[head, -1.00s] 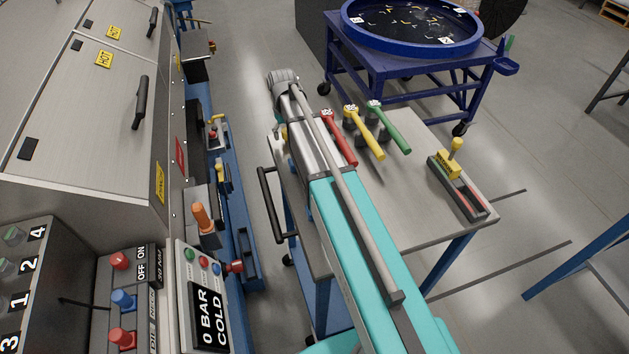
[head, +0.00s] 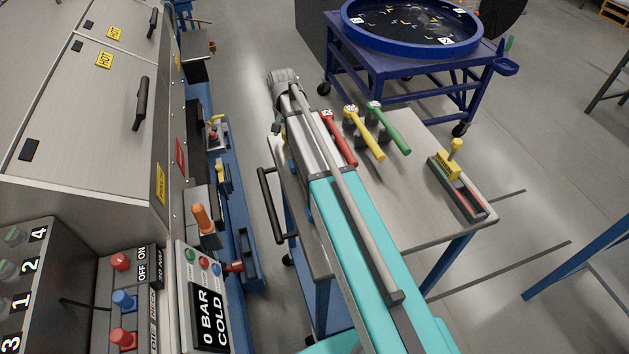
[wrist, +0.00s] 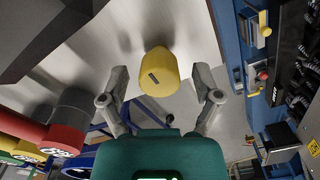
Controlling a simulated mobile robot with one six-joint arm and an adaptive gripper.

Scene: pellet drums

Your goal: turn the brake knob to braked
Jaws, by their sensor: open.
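A yellow round knob (wrist: 159,72) with a short dark mark on its face shows in the wrist view, and I take it for the brake knob. My gripper (wrist: 160,84) is open, with one finger on each side of the knob. Gaps show between the knob and both fingers; I cannot tell how deep the fingers reach around it. In the head view my arm hides most of the gripper and the knob, at the left end of the grey-topped cart (head: 425,228).
Red (head: 341,140), yellow (head: 366,136) and green (head: 390,130) handled tools stand on the cart near my arm. A yellow-topped lever block (head: 450,166) stands at its right. The machine with a blue rail (head: 232,215) is left, across a narrow gap.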

